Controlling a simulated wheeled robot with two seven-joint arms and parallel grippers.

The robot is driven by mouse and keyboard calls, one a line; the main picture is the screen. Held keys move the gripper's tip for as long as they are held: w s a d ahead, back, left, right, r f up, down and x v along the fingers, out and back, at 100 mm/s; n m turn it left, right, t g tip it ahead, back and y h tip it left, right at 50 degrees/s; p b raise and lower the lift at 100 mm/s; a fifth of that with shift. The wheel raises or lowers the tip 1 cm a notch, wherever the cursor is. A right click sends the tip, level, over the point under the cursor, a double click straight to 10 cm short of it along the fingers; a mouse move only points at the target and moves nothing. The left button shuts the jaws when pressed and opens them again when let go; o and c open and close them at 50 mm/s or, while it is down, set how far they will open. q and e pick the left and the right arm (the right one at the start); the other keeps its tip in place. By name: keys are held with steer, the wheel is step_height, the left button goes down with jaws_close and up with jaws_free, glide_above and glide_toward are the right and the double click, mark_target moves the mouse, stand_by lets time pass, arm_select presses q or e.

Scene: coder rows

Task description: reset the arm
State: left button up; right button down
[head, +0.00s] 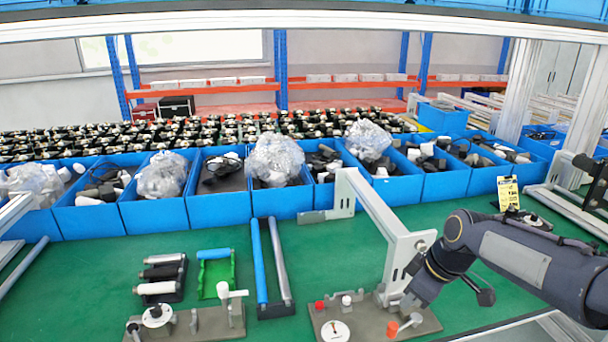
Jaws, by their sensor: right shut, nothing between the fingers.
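My right arm comes in from the right edge, dark grey with a lighter panel. My right gripper (408,299) hangs at its end, low over the right grey fixture plate (365,327). It is shut and looks empty. It is close beside the foot of the white bracket arm (375,205); I cannot tell whether they touch. My left arm and gripper are not in view.
A row of blue bins (220,209) with parts and plastic bags crosses behind the green table (80,270). A left fixture (205,322), a green tray (217,278), a black holder (163,276) and a rack with blue and grey rollers (260,262) stand left. Aluminium posts are at right.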

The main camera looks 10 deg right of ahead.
steer(key=s+a+m+t, duration=0.1)
steer(key=s+a+m, duration=0.1)
steer(key=s, duration=0.5)
steer(key=s+a+m+t, duration=0.1)
steer(key=s+a+m, duration=0.1)
steer(key=s+m, duration=0.2)
steer(key=s+a+m+y, duration=0.1)
steer(key=s+m, duration=0.3)
steer(key=s, duration=0.6)
steer(key=shift+s+a+f+t, duration=0.25)
steer(key=shift+a+f+t, duration=0.2)
steer(key=shift+a, duration=0.3)
